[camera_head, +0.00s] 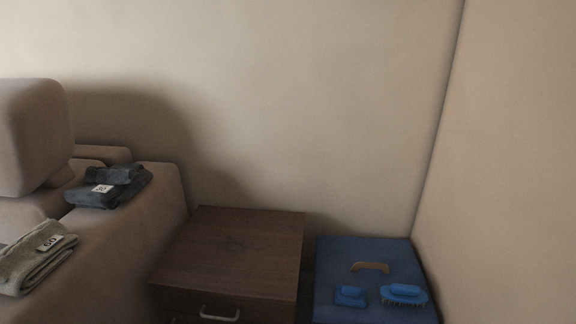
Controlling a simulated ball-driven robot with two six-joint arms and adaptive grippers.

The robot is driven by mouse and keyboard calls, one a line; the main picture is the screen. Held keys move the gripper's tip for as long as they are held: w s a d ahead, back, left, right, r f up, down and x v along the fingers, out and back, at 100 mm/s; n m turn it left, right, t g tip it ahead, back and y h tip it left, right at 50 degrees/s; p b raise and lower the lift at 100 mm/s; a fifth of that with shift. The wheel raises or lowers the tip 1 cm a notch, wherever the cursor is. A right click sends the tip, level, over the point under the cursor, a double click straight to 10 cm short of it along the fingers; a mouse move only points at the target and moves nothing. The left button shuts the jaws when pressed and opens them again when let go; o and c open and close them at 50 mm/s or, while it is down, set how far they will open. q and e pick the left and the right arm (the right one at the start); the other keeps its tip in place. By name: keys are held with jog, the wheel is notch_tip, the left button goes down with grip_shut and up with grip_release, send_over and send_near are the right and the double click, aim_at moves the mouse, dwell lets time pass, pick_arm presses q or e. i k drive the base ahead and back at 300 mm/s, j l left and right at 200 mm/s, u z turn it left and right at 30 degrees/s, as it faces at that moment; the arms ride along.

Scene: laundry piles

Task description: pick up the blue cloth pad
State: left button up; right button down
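A small blue cloth pad (350,296) lies flat on a dark blue surface (335,255) at the lower right of the head view. A blue brush (404,295) with dark bristles lies just to its right, with a small gap between them. A tan curved handle (370,267) is on the same surface behind them. Neither of my grippers is in view.
A brown wooden cabinet (240,250) with a metal drawer handle stands left of the blue surface. A beige sofa (150,215) at the left bears folded dark cloth (112,186) and folded grey-green cloth (35,260). Walls close in behind and at right.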

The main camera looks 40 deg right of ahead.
aim_at(344, 295)
jog(key=z, duration=1.8)
